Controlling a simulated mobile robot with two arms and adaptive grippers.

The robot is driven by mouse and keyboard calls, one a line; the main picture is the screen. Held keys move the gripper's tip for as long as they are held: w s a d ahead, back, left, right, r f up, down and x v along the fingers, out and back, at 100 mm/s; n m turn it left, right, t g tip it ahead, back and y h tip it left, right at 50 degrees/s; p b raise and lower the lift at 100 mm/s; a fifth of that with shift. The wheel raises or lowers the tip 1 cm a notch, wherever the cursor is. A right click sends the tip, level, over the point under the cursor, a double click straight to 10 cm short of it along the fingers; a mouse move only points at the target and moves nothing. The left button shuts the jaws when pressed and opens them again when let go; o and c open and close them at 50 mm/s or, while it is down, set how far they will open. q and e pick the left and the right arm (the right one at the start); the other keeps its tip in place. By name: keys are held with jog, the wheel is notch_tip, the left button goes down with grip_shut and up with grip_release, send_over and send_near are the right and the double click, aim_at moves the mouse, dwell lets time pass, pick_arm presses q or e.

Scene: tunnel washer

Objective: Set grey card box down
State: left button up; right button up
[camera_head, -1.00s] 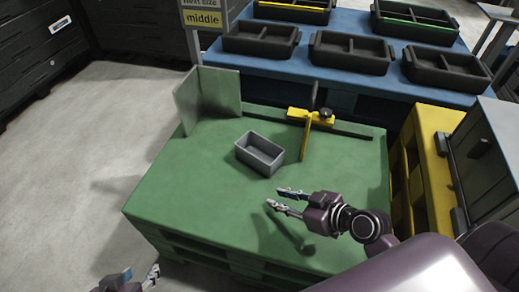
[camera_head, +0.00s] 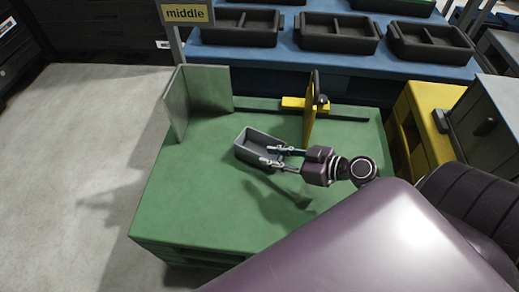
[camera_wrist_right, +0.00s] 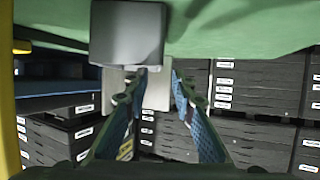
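My right gripper (camera_head: 275,155) reaches in from the right. Its two fingers are apart, and in the head view they overlap the box's right end. In the right wrist view the open fingers (camera_wrist_right: 158,78) have nothing clearly between them. I cannot tell whether they touch the box. My left gripper is out of view.
A grey corner panel (camera_head: 205,92) stands at the table's back left. Black divided trays (camera_head: 338,32) stand on a blue table at the back. The table's front left is clear.

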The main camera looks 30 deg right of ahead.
aim_at(257, 154)
jog(key=x, duration=0.6)
jog(key=shift+s+f, duration=0.1)
jog(key=shift+c, duration=0.3)
grip_shut()
